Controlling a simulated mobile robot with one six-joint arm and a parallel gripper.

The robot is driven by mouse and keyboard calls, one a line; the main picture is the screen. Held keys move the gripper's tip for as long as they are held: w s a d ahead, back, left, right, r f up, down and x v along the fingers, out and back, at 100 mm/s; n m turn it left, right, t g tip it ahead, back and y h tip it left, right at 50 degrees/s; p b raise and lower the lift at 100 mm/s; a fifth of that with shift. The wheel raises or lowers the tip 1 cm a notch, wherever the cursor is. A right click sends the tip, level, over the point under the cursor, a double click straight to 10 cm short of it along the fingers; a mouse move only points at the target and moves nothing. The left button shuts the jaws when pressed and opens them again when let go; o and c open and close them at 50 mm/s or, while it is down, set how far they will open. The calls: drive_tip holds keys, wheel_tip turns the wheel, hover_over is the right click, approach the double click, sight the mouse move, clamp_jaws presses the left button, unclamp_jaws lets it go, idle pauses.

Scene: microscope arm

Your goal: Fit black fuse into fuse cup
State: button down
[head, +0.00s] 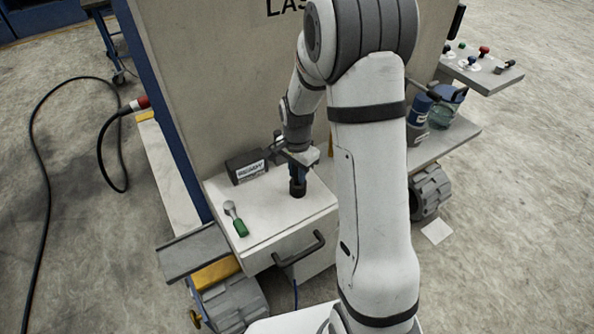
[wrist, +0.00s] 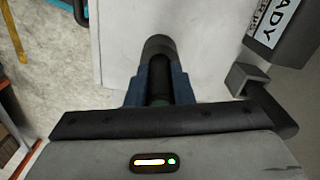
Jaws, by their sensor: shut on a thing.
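My gripper (head: 297,160) points down over the white cabinet top, its blue-grey fingers shut on the black fuse (head: 298,180). In the wrist view my gripper (wrist: 160,78) has the dark, cylindrical fuse (wrist: 158,92) between its two fingers. A wider dark round end (wrist: 158,46) shows beyond the fingertips. I cannot tell whether this is the fuse's lower end or the fuse cup around it. In the head view the dark cylinder looks upright and reaches down to the cabinet top or very near it. No separate fuse cup can be made out.
A dark box with a white label (head: 247,166) stands behind and left of my gripper. A green-handled tool (head: 236,219) lies at the front left of the cabinet top (head: 270,215). A drawer handle (head: 299,250) sticks out in front. A tall panel (head: 220,80) rises behind.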

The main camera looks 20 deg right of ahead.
drive_tip(key=shift+f+b, duration=0.65)
drive_tip(key=shift+f, duration=0.25)
drive_tip(key=c, duration=1.2)
unclamp_jaws()
drive_tip(key=shift+r, duration=0.15)
wheel_tip(320, 180, up, 7)
drive_tip(key=shift+r, duration=0.3)
